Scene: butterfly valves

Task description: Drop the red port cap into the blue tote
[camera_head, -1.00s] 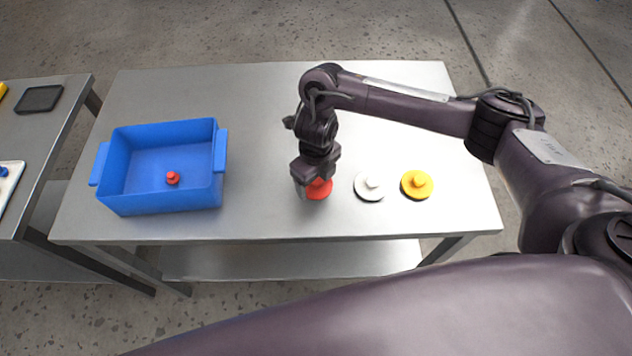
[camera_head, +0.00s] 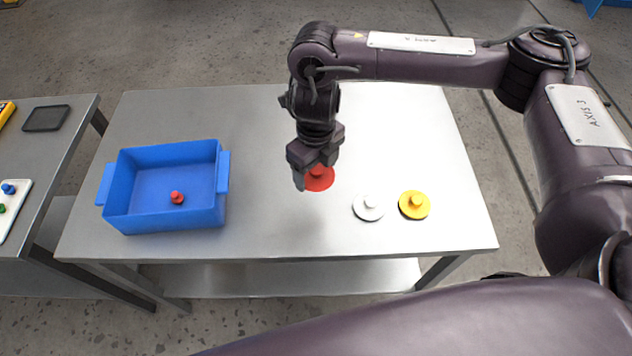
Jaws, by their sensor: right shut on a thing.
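The red port cap (camera_head: 320,181) is a round red disc with a knob on top. My right gripper (camera_head: 313,174) is shut on it, and the cap appears raised above the table. The gripper hides part of the knob and the cap's left side. The blue tote (camera_head: 165,219) stands open on the left part of the table, to the left of the gripper. A small red knobbed piece (camera_head: 177,197) lies inside the tote. My left gripper is not in view.
A white cap (camera_head: 369,207) and a yellow cap (camera_head: 414,204) lie on the grey table (camera_head: 260,225), right of the held cap. The table between tote and gripper is clear. A side table (camera_head: 50,150) at far left holds a black tray (camera_head: 46,118).

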